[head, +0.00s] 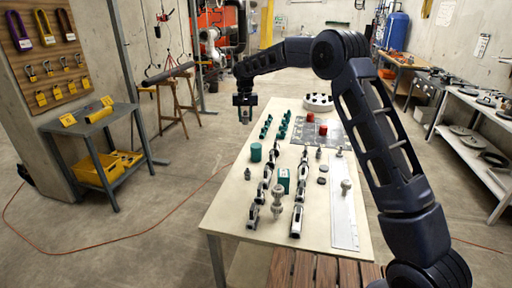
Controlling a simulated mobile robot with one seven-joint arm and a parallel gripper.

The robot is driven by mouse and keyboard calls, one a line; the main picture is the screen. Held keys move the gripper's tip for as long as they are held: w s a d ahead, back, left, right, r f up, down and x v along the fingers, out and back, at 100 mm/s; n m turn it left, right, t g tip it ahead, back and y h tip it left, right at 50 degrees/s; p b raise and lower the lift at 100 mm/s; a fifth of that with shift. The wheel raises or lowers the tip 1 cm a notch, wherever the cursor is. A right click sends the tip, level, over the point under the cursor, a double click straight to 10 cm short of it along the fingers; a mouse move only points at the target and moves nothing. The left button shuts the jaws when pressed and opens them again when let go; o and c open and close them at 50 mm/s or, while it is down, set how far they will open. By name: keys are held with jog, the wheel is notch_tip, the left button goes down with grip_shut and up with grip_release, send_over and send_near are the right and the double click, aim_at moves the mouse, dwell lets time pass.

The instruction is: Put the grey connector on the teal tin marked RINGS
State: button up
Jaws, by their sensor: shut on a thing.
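My gripper (244,108) hangs from my arm above the far left side of the table, shut on a small greyish piece (245,116) that looks like the grey connector; its shape is mostly hidden by the fingers. A round teal tin (256,152) stands on the table's left side, nearer to me than the gripper. A square teal tin (284,181) with a pale label stands among the fittings in the middle. Both are apart from the gripper. The lettering is too small to read, so I cannot tell which is marked RINGS.
The pale table (225,205) carries rows of grey fittings, several small teal parts (284,125), a grey plate (333,138) with red pieces, and a round white tray (319,103) at the back. The table's near left corner is bare.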

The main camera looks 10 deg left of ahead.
aim_at(256, 145)
jog(key=w+d+r+m, duration=0.2)
jog(key=w+d+m, duration=0.15)
jog(key=w, duration=0.75)
jog(key=f, duration=1.3)
jog(key=a+f, duration=0.1)
jog(key=f, duration=0.5)
jog(key=shift+s+f, duration=0.1)
jog(key=shift+f, duration=0.05)
jog(key=shift+f, duration=0.1)
jog(key=o, duration=0.9)
jog(key=shift+o, duration=0.3)
